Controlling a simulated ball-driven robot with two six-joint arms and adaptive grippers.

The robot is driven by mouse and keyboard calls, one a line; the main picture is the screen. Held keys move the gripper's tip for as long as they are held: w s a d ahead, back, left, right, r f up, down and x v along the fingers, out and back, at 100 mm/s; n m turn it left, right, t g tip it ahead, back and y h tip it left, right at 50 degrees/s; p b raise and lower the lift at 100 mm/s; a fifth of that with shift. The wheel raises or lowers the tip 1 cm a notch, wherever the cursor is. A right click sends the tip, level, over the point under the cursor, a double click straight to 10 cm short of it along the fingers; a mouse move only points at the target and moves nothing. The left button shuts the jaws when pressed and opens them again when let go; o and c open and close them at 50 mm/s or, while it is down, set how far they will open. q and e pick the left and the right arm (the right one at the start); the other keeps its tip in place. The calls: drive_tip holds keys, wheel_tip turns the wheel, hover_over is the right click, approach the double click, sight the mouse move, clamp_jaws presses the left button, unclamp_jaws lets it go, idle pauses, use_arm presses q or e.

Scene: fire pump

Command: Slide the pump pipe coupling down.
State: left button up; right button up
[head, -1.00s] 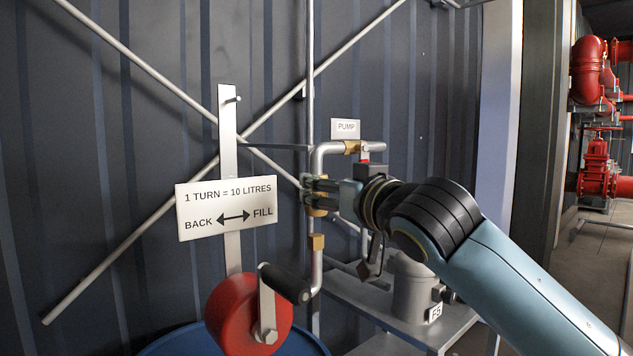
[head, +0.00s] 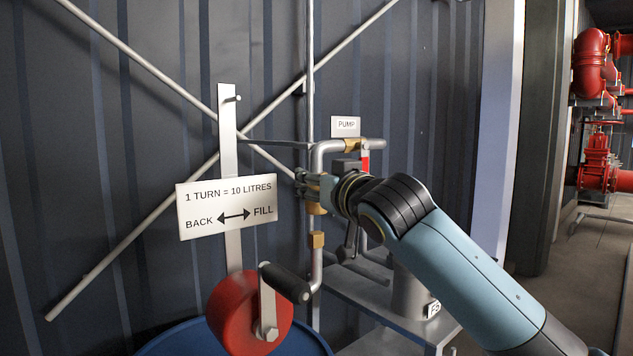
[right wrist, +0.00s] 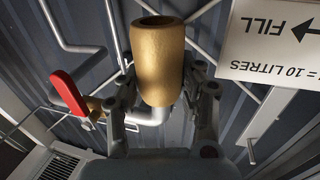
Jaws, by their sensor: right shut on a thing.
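The brass pump pipe coupling (right wrist: 158,62) is a short upright sleeve at the grey pump pipe (right wrist: 152,114). In the right wrist view its open end faces the top of the picture. In the head view only part of the coupling (head: 315,208) shows below my fingers. My right gripper (head: 308,186) is shut on the coupling, with one finger on each side of it, as the right wrist view (right wrist: 160,90) shows. My left gripper is not in view.
A white turn sign (head: 228,207) on a metal post stands left of the pipe. The red hand pump (head: 236,315) with a black crank handle (head: 286,283) is below, over a blue drum (head: 180,340). A PUMP label (head: 345,126) and a red valve lever (right wrist: 74,94) are close by.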

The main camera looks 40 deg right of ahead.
sight(321, 214)
clamp_jaws()
wheel_tip(321, 214, down, 6)
drive_tip(key=b, duration=0.3)
drive_tip(key=shift+r, duration=0.15)
drive_tip(key=o, duration=0.6)
unclamp_jaws()
drive_tip(key=shift+o, duration=1.3)
drive_tip(key=shift+r, duration=0.1)
drive_tip(key=shift+s, duration=0.15)
